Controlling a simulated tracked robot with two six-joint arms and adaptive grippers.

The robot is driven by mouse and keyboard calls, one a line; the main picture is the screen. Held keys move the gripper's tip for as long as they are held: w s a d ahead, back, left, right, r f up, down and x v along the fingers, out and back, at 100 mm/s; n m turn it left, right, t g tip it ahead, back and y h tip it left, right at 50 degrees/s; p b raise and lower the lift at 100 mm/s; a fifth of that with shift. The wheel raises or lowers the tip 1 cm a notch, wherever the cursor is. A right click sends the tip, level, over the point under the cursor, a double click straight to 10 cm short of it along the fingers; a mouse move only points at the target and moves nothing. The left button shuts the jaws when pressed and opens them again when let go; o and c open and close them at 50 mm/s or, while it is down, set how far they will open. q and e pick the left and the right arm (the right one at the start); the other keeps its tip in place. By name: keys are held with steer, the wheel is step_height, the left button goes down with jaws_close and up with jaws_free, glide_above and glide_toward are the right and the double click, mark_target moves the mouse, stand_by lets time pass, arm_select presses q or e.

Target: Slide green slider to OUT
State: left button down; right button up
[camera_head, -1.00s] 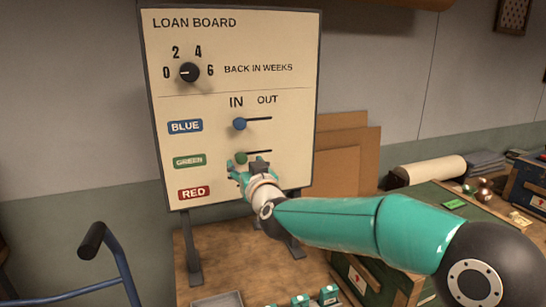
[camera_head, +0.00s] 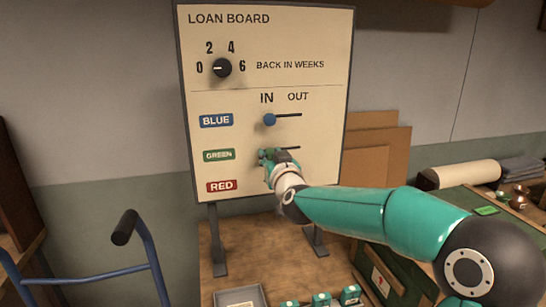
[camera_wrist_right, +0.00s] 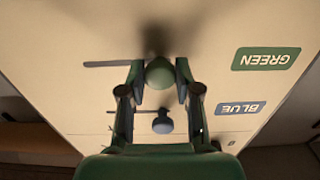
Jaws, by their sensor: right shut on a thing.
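The loan board (camera_head: 300,185) has a green slider row marked by a GREEN label (camera_head: 219,155). My right gripper (camera_head: 271,156) is at that row, below IN, and covers the knob in the head view; the slot shows to its right. In the right wrist view, which is upside down, the green knob (camera_wrist_right: 159,74) sits between the two fingers of my right gripper (camera_wrist_right: 159,80), which is shut on it. Its slot (camera_wrist_right: 105,64) runs off to the left there. The knob is at the IN end.
The blue slider knob (camera_head: 269,119) is just above, at IN. A black dial (camera_head: 221,67) is higher up and a RED label (camera_head: 222,186) lower. A blue-framed handle (camera_head: 125,226) stands at left.

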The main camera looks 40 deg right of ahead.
steer(key=shift+d, duration=0.15)
steer(key=s+d+b, duration=0.1)
steer(key=d+b, duration=0.1)
steer(key=s+d+b, duration=0.1)
steer(key=d+b, duration=0.1)
steer(key=b, duration=0.1)
steer(key=s+d+b, duration=0.1)
steer(key=d+b, duration=0.1)
steer(key=shift+s+d, duration=0.25)
steer(key=shift+s, duration=0.1)
steer(key=o, duration=1)
stand_by(0.4)
glide_toward(296, 147)
steer(key=shift+s, duration=0.95)
steer(key=shift+s+a, duration=0.3)
steer(key=shift+a, duration=0.35)
